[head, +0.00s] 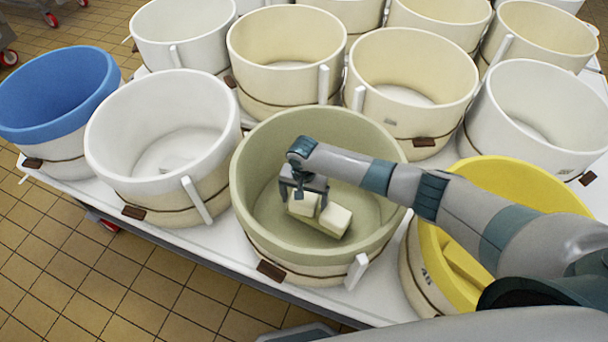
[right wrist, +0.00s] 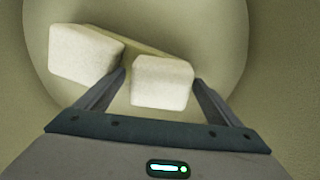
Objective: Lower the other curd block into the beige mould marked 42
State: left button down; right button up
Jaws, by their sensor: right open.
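An olive-beige mould (head: 256,128) stands at the front middle; I cannot read a 42 on it. Two pale cream curd blocks lie low inside it, side by side. My right gripper (head: 301,198) reaches down into this mould over the left block (head: 303,205); the other block (head: 336,220) is just right of it. In the right wrist view the open fingers stand on either side of one block (right wrist: 162,83), with the other block (right wrist: 82,55) outside the left finger. I cannot tell whether the fingers touch the block. My left gripper is not in view.
A yellow mould (head: 520,175) stands close on the right, partly behind my right arm. A white mould (head: 165,125) and a blue-rimmed one (head: 60,95) stand to the left. Several cream and white moulds crowd the white table (head: 215,245) behind. Tiled floor lies at front left.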

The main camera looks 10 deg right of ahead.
jog(key=shift+w+a+r+p, duration=0.1)
jog(key=shift+r+p, duration=0.25)
jog(key=shift+r, duration=0.2)
notch_tip(320, 180, up, 28)
jog(key=p, duration=1.3)
